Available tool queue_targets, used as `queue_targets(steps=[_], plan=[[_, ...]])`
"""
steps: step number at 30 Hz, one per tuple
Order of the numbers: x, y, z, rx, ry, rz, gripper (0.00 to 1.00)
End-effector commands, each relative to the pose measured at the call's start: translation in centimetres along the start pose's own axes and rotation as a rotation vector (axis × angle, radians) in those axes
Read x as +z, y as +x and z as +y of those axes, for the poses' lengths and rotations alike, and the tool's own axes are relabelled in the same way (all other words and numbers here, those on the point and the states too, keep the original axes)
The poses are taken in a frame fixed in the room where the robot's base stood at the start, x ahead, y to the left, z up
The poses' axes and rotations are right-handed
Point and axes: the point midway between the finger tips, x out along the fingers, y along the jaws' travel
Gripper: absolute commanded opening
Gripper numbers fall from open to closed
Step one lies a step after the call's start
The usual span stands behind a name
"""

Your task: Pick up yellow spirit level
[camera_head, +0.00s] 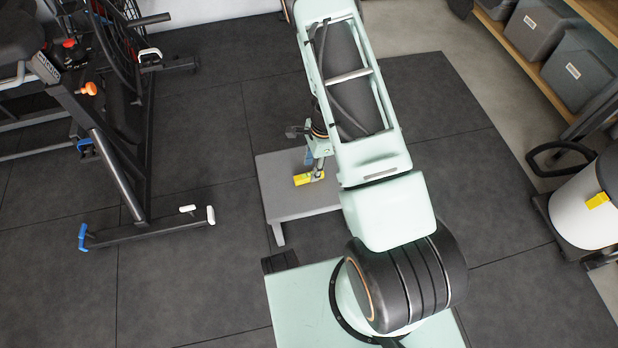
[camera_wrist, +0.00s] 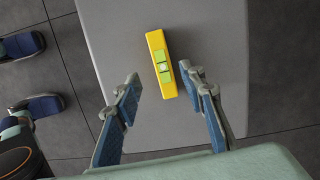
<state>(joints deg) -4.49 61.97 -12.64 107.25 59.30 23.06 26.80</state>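The yellow spirit level (camera_head: 302,179) lies on the small grey bench (camera_head: 290,208), near its middle. In the wrist view the spirit level (camera_wrist: 156,43) is a short yellow bar with a green vial window in the middle, lying nearly lengthwise in the picture. My gripper (camera_wrist: 158,80) is open, with its two blue-padded fingers apart. The near end of the level appears between the fingertips, closer to the right finger. In the head view my gripper (camera_head: 314,167) is just above the level, partly hidden by my arm. I cannot tell whether a finger touches it.
The grey bench top (camera_wrist: 110,40) around the level looks clear. Exercise equipment (camera_head: 118,165) stands to the left on dark floor tiles. A white cylinder (camera_head: 590,210) and grey bins (camera_head: 580,72) on a shelf are at the right.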

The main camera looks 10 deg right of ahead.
Motion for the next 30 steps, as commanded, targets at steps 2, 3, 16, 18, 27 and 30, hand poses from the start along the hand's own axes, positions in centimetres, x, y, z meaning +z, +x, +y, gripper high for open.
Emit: queue_targets(steps=[2,3,16,18,27,30], plan=[[0.0,1.7,-0.2,0.002,-0.001,0.000,0.38],[0.0,2.4,-0.4,0.002,-0.001,0.000,0.38],[0.1,4.1,-0.5,0.000,0.000,0.000,0.33],[0.1,4.1,-0.5,0.000,0.000,0.000,0.26],[0.1,4.1,-0.5,0.000,0.000,0.000,0.00],[0.1,4.1,-0.5,0.000,0.000,0.000,0.00]])
